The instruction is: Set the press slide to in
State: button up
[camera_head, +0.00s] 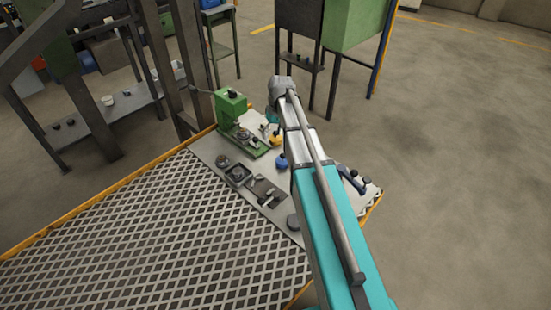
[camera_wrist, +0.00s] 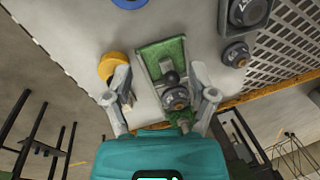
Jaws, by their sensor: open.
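The small press has a green column (camera_head: 232,105) and a green base (camera_head: 258,151), standing at the far end of the grey plate (camera_head: 205,150). In the wrist view the green bed (camera_wrist: 170,50) lies ahead of my gripper (camera_wrist: 160,72). A black ball knob (camera_wrist: 170,78) and a round grey part (camera_wrist: 176,98) sit over the bed; which of these belongs to the slide I cannot tell. My gripper is open and empty, its fingers on either side of the press parts in this view. Contact cannot be made out. The slide's position is unclear.
A yellow round part (camera_wrist: 112,66) is close to the left finger in the wrist view. A blue knob (camera_head: 281,161) and a dark square fixture (camera_head: 237,175) are on the plate. Dark posts (camera_head: 178,65) stand behind the press. Mesh decking (camera_head: 130,225) lies at left.

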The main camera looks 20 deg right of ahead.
jog(key=shift+d+r+p, duration=0.65)
jog(key=shift+r+p, duration=2.75)
jog(key=shift+r, duration=0.3)
jog(key=s+a+m+h, duration=0.1)
jog(key=s+a, duration=0.2)
jog(key=s, duration=0.7)
jog(key=s+a+m+h, duration=0.1)
jog(key=s+a+m, duration=0.1)
jog(key=s, duration=0.9)
jog(key=shift+a+f+m+t, duration=0.3)
jog(key=shift+a+f+t, duration=0.1)
jog(key=shift+a, duration=0.15)
jog(key=shift+w, duration=0.15)
jog(key=n+t, duration=0.2)
jog(key=n, duration=1.5)
send_over(256, 138)
jog(key=s, duration=0.2)
jog(key=shift+s+a+r, duration=0.1)
jog(key=shift+s+r, duration=0.05)
jog(key=shift+r, duration=0.05)
jog(key=shift+f+b, duration=0.15)
jog(key=shift+b, duration=0.25)
jog(key=w+f+b, duration=0.1)
jog(key=f+b, duration=0.7)
jog(key=w+f+b, duration=0.1)
jog(key=f+b, duration=0.4)
jog(key=shift+w+f, duration=0.1)
jog(key=shift+w, duration=0.2)
